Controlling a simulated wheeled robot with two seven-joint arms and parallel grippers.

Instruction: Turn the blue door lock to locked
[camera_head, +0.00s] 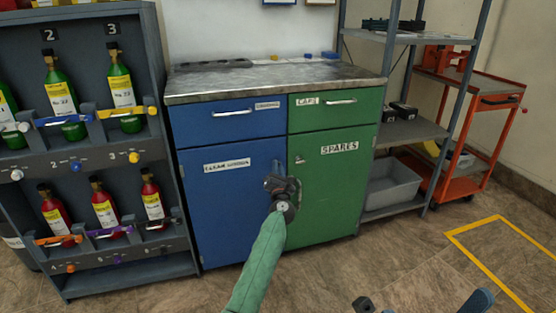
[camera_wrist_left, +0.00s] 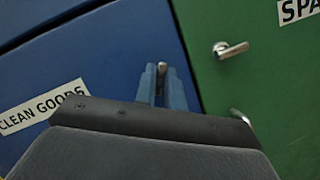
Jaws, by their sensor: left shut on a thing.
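The blue door (camera_head: 232,215) is the lower left door of the cabinet and looks closed. It carries a "CLEAN GOODS" label. My left gripper (camera_head: 279,184) is at its right edge, near the seam with the green door, and covers the lock in the head view. In the left wrist view, the blue door (camera_wrist_left: 95,50) fills the left side. The left gripper's fingers (camera_wrist_left: 160,88) are shut on the blue door lock (camera_wrist_left: 162,67). Only its silver tip shows, so its turn angle is hard to tell. Dark and bluish parts at the head view's bottom edge may be my right gripper.
The green "SPARES" door (camera_head: 335,195) adjoins on the right; its silver lock (camera_wrist_left: 231,48) lies nearly level. A bottle rack (camera_head: 95,160) stands left of the cabinet. Grey shelving (camera_head: 400,130) and a red cart (camera_head: 470,120) stand right. The floor in front is clear.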

